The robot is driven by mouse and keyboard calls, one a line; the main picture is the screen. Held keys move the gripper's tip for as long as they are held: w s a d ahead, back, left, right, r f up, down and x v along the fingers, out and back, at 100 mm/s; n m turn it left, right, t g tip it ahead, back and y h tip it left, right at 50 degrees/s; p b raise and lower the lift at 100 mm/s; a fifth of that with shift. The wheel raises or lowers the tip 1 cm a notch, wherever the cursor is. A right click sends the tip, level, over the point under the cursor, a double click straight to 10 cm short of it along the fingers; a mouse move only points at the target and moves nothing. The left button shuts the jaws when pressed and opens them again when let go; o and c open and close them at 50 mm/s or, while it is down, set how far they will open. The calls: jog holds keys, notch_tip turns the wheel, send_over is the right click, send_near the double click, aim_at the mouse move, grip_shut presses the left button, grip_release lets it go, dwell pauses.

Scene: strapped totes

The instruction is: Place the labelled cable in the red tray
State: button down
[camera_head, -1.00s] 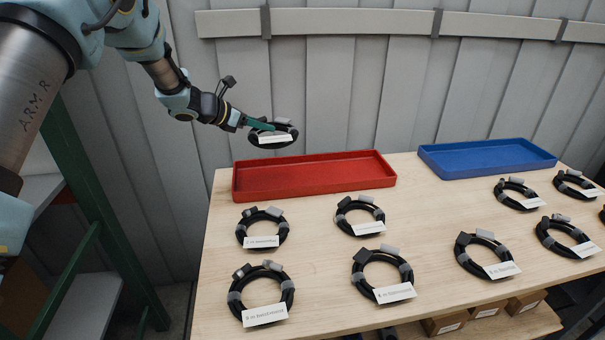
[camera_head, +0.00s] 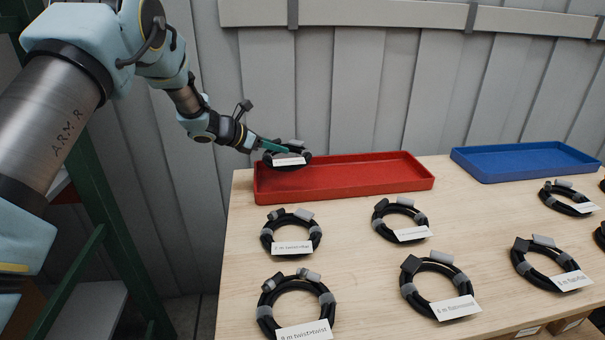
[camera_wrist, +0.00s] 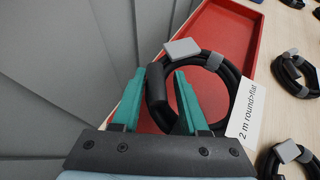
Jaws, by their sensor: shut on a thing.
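My gripper (camera_head: 268,146) has teal fingers and is shut on a coiled black cable (camera_head: 288,165) with a white label. In the wrist view, the cable (camera_wrist: 219,70) hangs between the fingers (camera_wrist: 155,98), and its label reads "2 m round>flat". A grey connector shows on top of the coil. The red tray (camera_head: 400,183) lies at the back left of the wooden table. The cable is over the tray's left end in the head view. Whether it touches the tray floor cannot be told. The red tray also shows behind the cable in the wrist view (camera_wrist: 232,35).
A blue tray (camera_head: 520,178) stands to the right of the red one. Several other labelled cable coils lie in front, the nearest being one coil (camera_head: 291,233) and another (camera_head: 401,219). A grey panelled wall (camera_head: 380,90) rises behind the table.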

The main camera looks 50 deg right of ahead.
aim_at(277, 176)
jog(key=shift+f+p, duration=0.75)
jog(key=shift+f, duration=2.75)
jog(key=shift+f, duration=0.15)
jog(key=c, duration=0.7)
grip_release()
jog(key=shift+r, duration=0.2)
jog(key=b+v, duration=0.2)
jog(key=v, duration=1)
jog(key=shift+f+b, duration=0.1)
jog(key=shift+b, duration=0.3)
